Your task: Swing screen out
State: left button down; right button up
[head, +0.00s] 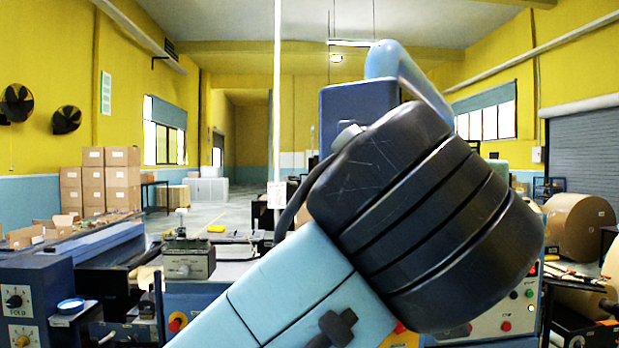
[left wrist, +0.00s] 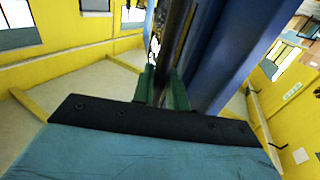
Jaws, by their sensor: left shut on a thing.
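In the left wrist view my left gripper (left wrist: 163,74) has its green fingers closed around a dark upright bar (left wrist: 176,40). A tall blue panel (left wrist: 232,50) stands right beside the bar; it may be the side of the screen housing. In the head view a blue box-shaped housing (head: 352,108) shows behind my large arm. I cannot tell for sure whether it is the screen; no display face shows. My arm hides most of what lies behind it, and my left fingers are hidden there. My right gripper shows in neither view.
A blue control box with dials (head: 33,300) stands at the lower left. A small grey box (head: 188,260) sits on the machine. Stacked cartons (head: 100,180) stand at the back left. A large kraft roll (head: 578,227) lies at the right. The aisle floor (head: 228,212) behind is clear.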

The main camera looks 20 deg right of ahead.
pick_arm(q)
jog(key=shift+s+r, duration=0.1)
jog(key=shift+r, duration=0.15)
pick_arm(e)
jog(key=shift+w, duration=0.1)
pick_arm(q)
jog(key=c, duration=1.6)
grip_release()
jog(key=shift+d, duration=0.1)
jog(key=shift+c, duration=0.2)
jog(key=shift+o, duration=0.7)
jog(key=shift+d+f, duration=0.15)
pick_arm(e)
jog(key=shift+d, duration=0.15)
